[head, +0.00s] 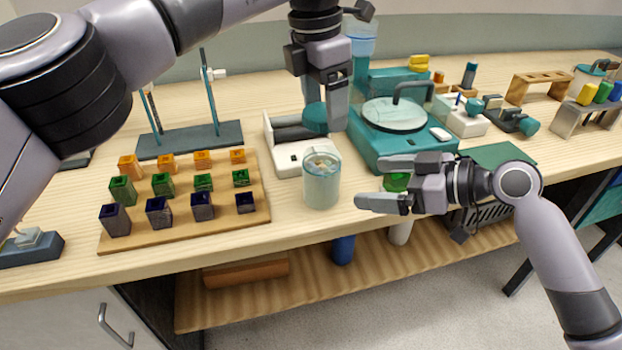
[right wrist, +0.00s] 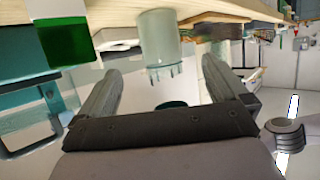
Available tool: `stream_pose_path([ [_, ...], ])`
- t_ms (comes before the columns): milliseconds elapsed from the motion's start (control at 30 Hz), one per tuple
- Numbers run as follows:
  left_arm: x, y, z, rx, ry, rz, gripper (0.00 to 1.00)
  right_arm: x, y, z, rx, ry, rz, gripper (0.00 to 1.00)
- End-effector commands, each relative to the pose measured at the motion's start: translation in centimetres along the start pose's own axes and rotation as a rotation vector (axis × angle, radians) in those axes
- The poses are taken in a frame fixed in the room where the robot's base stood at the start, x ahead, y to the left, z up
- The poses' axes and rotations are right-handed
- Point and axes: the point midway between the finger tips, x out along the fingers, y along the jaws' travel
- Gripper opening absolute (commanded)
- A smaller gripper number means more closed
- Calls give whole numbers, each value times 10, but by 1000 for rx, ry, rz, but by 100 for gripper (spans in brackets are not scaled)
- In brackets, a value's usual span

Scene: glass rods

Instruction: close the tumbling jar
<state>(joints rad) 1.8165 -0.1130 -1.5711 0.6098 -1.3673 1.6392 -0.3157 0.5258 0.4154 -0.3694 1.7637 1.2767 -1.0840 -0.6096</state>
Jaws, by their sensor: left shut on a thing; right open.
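The tumbling jar (head: 322,186) is a clear, pale green cylinder standing near the bench's front edge, with small pieces showing at its open top. My left gripper (head: 326,112) is shut on a round teal lid (head: 315,119), held above and slightly left of the jar, apart from it. My right gripper (head: 378,182) is open and empty, its fingers pointing at the jar from the right. In the right wrist view the jar (right wrist: 158,40) appears upside down, ahead of the spread fingers (right wrist: 165,85), with the lid (right wrist: 170,104) apart from its mouth.
A white cradle-like device (head: 288,155) stands just behind and left of the jar. A wooden board (head: 185,229) with coloured cups lies to the left. A teal machine (head: 370,152) stands behind right. A green object (head: 397,183) is partly hidden by my right gripper.

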Motion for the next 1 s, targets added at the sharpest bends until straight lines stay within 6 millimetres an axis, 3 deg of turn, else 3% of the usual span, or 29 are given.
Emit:
stream_pose_path([
  [567, 0, 0, 0, 1, 0, 0, 45, 3, 0, 0, 1, 1, 0, 100],
  [767, 0, 0, 0, 1, 0, 0, 45, 28, -1, -1, 3, 3, -3, 100],
  [1000, 0, 0, 0, 1, 0, 0, 45, 75, 0, 0, 3, 1, -2, 100],
])
